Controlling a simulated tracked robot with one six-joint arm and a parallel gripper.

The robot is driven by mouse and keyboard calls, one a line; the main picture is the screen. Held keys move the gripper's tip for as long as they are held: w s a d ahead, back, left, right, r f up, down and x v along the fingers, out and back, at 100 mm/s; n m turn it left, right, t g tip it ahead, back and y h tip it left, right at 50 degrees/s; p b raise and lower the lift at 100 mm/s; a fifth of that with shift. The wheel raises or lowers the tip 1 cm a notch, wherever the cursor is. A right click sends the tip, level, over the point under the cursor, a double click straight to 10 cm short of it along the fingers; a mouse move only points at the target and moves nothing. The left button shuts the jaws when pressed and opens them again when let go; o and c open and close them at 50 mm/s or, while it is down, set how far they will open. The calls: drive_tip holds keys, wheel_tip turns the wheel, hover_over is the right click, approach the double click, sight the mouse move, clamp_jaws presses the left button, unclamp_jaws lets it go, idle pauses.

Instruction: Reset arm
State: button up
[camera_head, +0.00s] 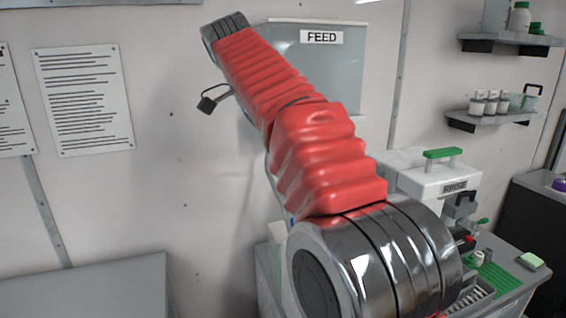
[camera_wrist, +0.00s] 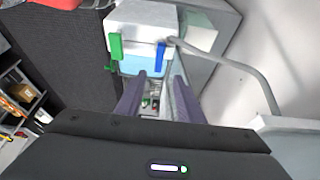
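My gripper (camera_wrist: 158,88) shows in the wrist view, with two grey-purple fingers standing well apart. I see nothing held between them, and the gap shows small, unclear things beyond. The dark gripper body fills the bottom of that view. Past the fingertips are a white unit with a green handle (camera_wrist: 115,46) and a blue handle (camera_wrist: 160,55). I cannot tell whether the fingers touch it. In the head view, my red-sleeved arm rises to the upper left in front of a grey tank labelled FEED (camera_head: 345,55). My gripper cannot be made out there.
A white box labelled RINSE (camera_head: 425,180) with a green handle stands on a bench at right. Wall shelves (camera_head: 505,40) hold bottles. A grey hose (camera_wrist: 235,62) curves beside the unit in the wrist view. A grey surface (camera_head: 90,285) lies at lower left. Papers hang on the wall.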

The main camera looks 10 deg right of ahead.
drive_tip(key=s+d+f+n+y, duration=0.1)
drive_tip(key=s+f+n, duration=0.1)
drive_tip(key=s+n, duration=0.1)
drive_tip(key=s+d+f+n+t, duration=0.1)
drive_tip(key=s+d+f+n, duration=0.1)
drive_tip(key=s, duration=0.3)
drive_tip(key=s+d+f+n+t+y, duration=0.1)
drive_tip(key=s+d+f+n, duration=0.1)
drive_tip(key=s+f+n, duration=0.1)
drive_tip(key=shift+s+d+f+n+y, duration=0.3)
drive_tip(key=shift+s+n, duration=0.2)
drive_tip(key=shift+n, duration=0.1)
drive_tip(key=s+f+n+t+y, duration=0.1)
drive_tip(key=s+f+n, duration=0.5)
drive_tip(key=s+f, duration=0.7)
wheel_tip(320, 180, down, 3)
drive_tip(key=shift+s+d+f+n+t+y, duration=0.2)
drive_tip(key=shift+d+n+t+y, duration=0.2)
drive_tip(key=shift+t, duration=0.5)
drive_tip(key=shift+c, duration=0.4)
